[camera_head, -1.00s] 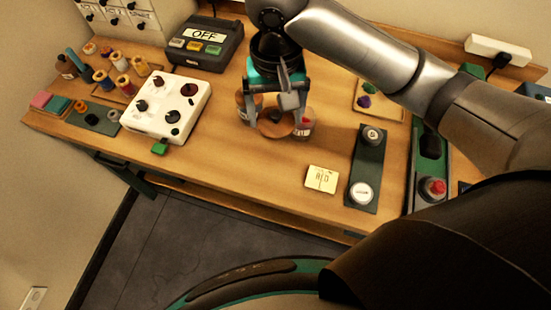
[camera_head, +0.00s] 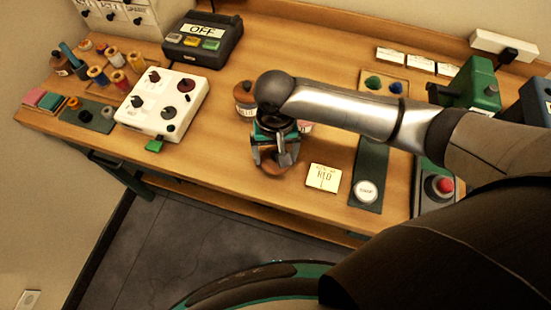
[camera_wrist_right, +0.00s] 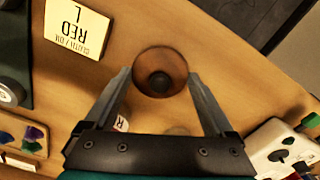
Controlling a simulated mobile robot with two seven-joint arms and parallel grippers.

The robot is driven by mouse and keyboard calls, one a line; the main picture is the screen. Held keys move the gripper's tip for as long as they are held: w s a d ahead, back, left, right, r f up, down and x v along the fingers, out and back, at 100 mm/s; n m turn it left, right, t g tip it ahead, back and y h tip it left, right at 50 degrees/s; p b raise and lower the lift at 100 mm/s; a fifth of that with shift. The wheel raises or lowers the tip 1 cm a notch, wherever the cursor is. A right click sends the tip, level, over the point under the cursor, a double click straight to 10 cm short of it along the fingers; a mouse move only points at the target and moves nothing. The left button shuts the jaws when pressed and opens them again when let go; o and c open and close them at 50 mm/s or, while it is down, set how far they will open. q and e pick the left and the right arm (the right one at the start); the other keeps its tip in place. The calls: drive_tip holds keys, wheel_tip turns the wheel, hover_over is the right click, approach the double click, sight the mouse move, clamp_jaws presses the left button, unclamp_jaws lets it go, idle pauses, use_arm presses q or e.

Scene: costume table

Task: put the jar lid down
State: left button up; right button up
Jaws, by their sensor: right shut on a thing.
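The jar lid is a round brown disc with a dark knob. It shows between the fingertips in the right wrist view (camera_wrist_right: 160,72) and partly under the gripper in the head view (camera_head: 270,167). My right gripper (camera_head: 275,160) is shut on the jar lid, over the table's front part. I cannot tell whether the lid touches the wood. A brown jar (camera_head: 245,98) stands behind the gripper, and a pinkish jar (camera_head: 306,127) is mostly hidden by my arm. My left gripper is not in view.
A cream card (camera_head: 323,178) lies just right of the gripper, with a dark strip (camera_head: 370,160) bearing a round white piece (camera_head: 366,191) beyond it. A white box with knobs (camera_head: 161,103) stands left. Bare wood (camera_head: 215,150) lies between box and gripper.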

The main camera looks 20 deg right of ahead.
wheel_tip(320, 180, down, 3)
drive_tip(key=shift+r, duration=0.2)
drive_tip(key=o, duration=1)
drive_tip(key=shift+f, duration=0.1)
drive_tip(key=shift+o, duration=0.2)
wheel_tip(320, 180, up, 12)
drive_tip(key=shift+r+p, duration=0.15)
drive_tip(key=shift+p, duration=0.95)
